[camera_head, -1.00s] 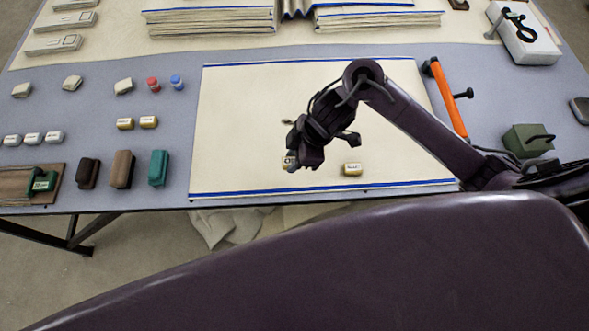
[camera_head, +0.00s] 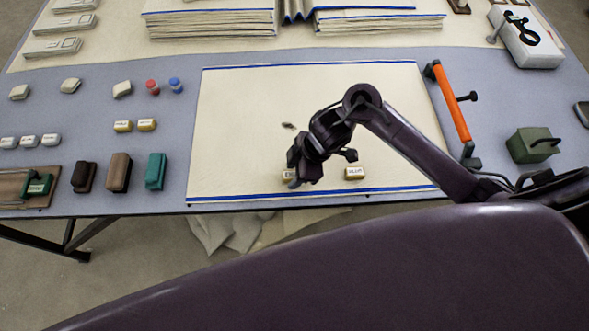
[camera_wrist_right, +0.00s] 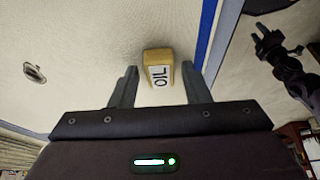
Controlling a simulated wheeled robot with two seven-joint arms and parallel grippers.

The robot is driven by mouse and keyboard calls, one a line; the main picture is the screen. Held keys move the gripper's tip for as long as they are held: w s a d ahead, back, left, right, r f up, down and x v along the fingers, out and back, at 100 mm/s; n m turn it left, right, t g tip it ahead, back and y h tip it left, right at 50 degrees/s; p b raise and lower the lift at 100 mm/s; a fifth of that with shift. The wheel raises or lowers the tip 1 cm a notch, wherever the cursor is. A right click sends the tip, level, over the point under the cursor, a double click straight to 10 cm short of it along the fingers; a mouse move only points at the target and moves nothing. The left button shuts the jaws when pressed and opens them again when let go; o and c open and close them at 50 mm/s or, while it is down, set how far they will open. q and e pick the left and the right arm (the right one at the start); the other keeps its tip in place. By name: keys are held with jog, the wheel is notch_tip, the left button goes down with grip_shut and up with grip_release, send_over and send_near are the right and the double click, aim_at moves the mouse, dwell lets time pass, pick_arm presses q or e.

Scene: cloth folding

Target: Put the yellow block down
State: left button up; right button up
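A yellow block (camera_wrist_right: 158,68) labelled OIL lies on the cream cloth (camera_head: 235,125) near its blue-striped front edge. In the head view the block (camera_head: 287,174) is partly hidden behind my right gripper (camera_head: 294,182). In the right wrist view the right gripper (camera_wrist_right: 160,86) is open, with one finger on each side of the block's near end and a gap on both sides.
A small dark item (camera_head: 289,126) lies on the cloth. An orange-handled tool (camera_head: 452,105) and a green box (camera_head: 533,145) stand right of it. Two more yellow blocks (camera_head: 135,125) and several coloured blocks (camera_head: 118,172) stand left.

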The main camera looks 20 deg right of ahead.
jog(key=shift+o, duration=0.2)
jog(key=shift+r, duration=0.15)
jog(key=shift+d+r, duration=0.1)
jog(key=shift+r, duration=0.2)
jog(key=p+v, duration=0.3)
jog(key=v, duration=0.8)
jog(key=shift+r, duration=0.2)
jog(key=shift+s+d, duration=0.1)
jog(key=shift+d, duration=0.05)
